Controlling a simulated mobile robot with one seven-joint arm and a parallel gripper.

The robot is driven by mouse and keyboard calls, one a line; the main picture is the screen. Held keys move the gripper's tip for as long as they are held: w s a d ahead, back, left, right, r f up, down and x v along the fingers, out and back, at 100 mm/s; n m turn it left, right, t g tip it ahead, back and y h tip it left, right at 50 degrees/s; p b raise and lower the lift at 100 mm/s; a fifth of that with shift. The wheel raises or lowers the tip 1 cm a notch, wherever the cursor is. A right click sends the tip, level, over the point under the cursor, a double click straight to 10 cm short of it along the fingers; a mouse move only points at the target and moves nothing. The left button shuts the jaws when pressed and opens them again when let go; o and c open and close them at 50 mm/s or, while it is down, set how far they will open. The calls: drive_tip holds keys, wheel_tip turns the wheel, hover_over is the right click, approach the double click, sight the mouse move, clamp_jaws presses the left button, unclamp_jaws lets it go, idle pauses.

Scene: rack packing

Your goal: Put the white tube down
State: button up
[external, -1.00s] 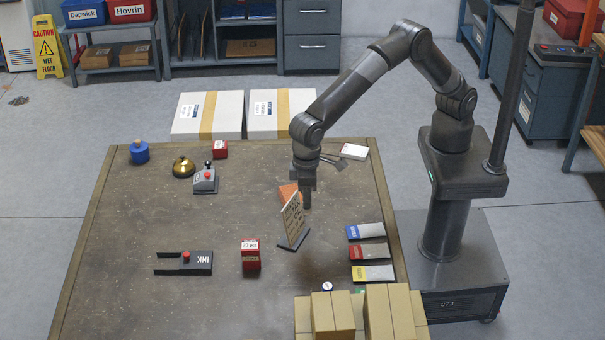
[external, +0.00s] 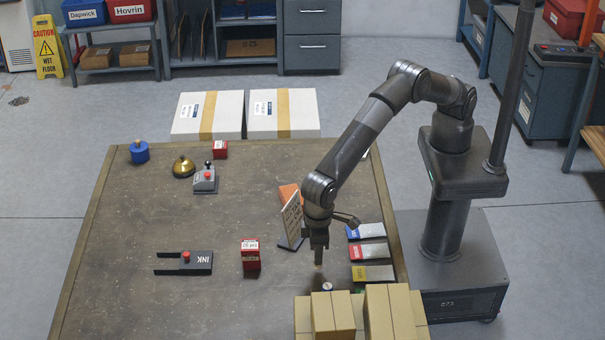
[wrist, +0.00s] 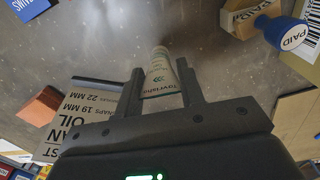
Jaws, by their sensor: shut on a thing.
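My gripper (external: 318,246) is shut on the white tube (wrist: 160,76), which has printed lettering and sits between the two fingers in the wrist view.
A printed sign (external: 291,220) and an orange block (external: 289,193) stand behind my gripper. Blue, red and yellow labelled holders (external: 368,252) lie to the right. Cartons (external: 335,313) and a blue PAID stamp (wrist: 290,36) are close in front. The table's left side has free room.

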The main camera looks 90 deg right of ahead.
drive_tip(key=shift+f, duration=1.2)
drive_tip(key=shift+f, duration=0.15)
drive_tip(key=o, duration=1)
drive_tip(key=shift+c, duration=0.2)
wheel_tip(320, 180, up, 12)
drive_tip(key=shift+r, duration=0.1)
